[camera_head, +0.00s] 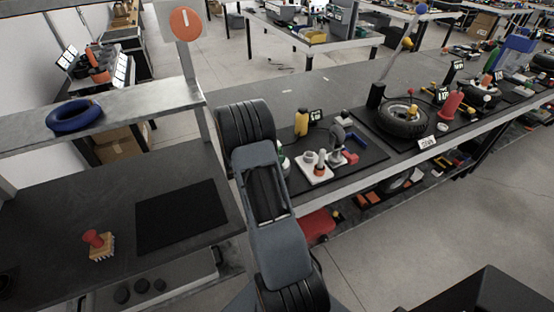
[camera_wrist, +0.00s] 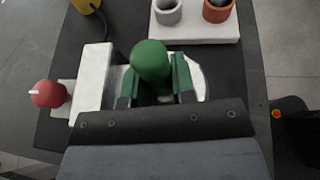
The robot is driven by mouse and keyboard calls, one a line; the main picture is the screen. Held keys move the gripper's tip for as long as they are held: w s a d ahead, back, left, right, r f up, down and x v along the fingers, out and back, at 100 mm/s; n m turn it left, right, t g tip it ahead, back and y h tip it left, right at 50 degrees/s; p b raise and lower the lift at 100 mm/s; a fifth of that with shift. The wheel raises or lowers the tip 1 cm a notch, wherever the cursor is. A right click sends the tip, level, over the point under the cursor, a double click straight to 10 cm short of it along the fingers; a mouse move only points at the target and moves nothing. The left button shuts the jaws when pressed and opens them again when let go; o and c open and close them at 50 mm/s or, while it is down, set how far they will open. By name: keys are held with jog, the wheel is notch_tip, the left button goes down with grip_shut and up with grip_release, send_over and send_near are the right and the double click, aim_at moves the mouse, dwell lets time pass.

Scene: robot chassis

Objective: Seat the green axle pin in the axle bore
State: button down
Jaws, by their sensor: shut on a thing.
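The green axle pin (camera_wrist: 150,62) shows its rounded green top in the wrist view. My gripper (camera_wrist: 155,88) is shut on it, with a dark green finger on each side. A white block (camera_wrist: 93,80) stands just left of the gripper, and a pale round part (camera_wrist: 201,78) shows behind the right finger. I cannot make out the axle bore, and the pin's lower end is hidden. In the head view my arm covers the gripper; a small green and white patch (camera_head: 285,160) shows at the arm's right edge.
A white tray (camera_head: 315,176) holds a grey cup (camera_wrist: 168,10) and an orange cup (camera_wrist: 218,10). A red ball (camera_wrist: 48,93) lies left of the white block.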

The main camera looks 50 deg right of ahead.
jog(key=shift+s+a+f+b, duration=0.1)
jog(key=shift+a+f+b, duration=0.1)
jog(key=shift+f+b, duration=0.4)
jog(key=c, duration=0.9)
grip_release()
jog(key=shift+f, duration=0.2)
jog(key=shift+c, duration=0.2)
jog(key=shift+r+p, duration=0.75)
jog(key=shift+r, duration=0.05)
jog(key=b+v, duration=0.1)
jog(key=v, duration=1)
jog(key=s+a+r+m+t+y, duration=0.2)
jog(key=s+a+r+m+y, duration=0.1)
jog(key=a, duration=0.5)
jog(key=s+a+r+m+t+y, duration=0.2)
jog(key=s+a+r+m+y, duration=0.1)
jog(key=s+a+m+y, duration=0.2)
jog(key=s+a+r+m+t+y, duration=0.3)
jog(key=a+m, duration=0.4)
jog(key=a, duration=0.4)
jog(key=shift+s+a+r+y, duration=0.2)
jog(key=shift+s+r+y, duration=0.25)
jog(key=shift+s+y, duration=0.6)
